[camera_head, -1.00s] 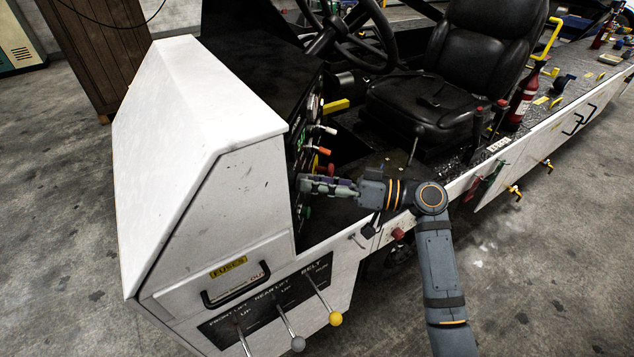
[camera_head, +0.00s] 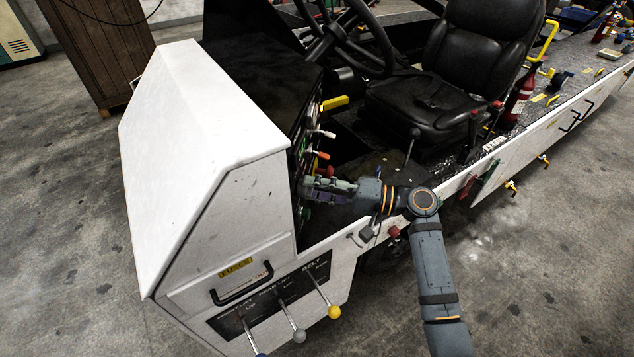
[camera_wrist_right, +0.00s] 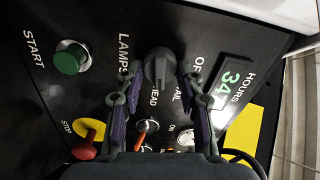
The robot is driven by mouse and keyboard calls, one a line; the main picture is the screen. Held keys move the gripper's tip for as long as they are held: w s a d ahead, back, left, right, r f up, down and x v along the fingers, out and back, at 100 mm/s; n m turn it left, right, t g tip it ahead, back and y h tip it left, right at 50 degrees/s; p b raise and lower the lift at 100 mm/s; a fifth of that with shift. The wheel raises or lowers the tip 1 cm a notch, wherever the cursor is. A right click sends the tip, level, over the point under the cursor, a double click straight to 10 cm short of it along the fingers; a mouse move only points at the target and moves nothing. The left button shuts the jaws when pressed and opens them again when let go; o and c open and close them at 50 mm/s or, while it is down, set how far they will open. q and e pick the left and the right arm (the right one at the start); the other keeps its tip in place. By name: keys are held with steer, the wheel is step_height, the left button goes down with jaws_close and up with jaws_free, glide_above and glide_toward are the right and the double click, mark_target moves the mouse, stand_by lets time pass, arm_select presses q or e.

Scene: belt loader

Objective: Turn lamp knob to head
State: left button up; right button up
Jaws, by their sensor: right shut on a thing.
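The dark grey lamp knob (camera_wrist_right: 160,68) sits on the black dash panel between the words LAMPS, OFF, TAIL and HEAD. Its ridge points down in the wrist view, roughly toward HEAD; the exact setting is hard to tell. My right gripper (camera_head: 308,185) is at the panel on the loader's side, its fingers shut on the knob from both sides. In the head view the gripper hides the knob. My left gripper is not in view.
A green START button (camera_wrist_right: 71,57), a red STOP button (camera_wrist_right: 84,151) and an hours display (camera_wrist_right: 231,82) surround the knob. The white console (camera_head: 190,150) stands left of my arm. A black seat (camera_head: 430,100) and steering wheel (camera_head: 362,45) are behind.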

steer(key=shift+m+p, duration=0.45)
steer(key=shift+m, duration=0.35)
steer(key=o, duration=1.1)
steer(key=shift+o, duration=0.2)
steer(key=shift+d+f, duration=0.1)
steer(key=v, duration=1.1)
steer(key=shift+d, duration=0.4)
steer(key=shift+s, duration=0.15)
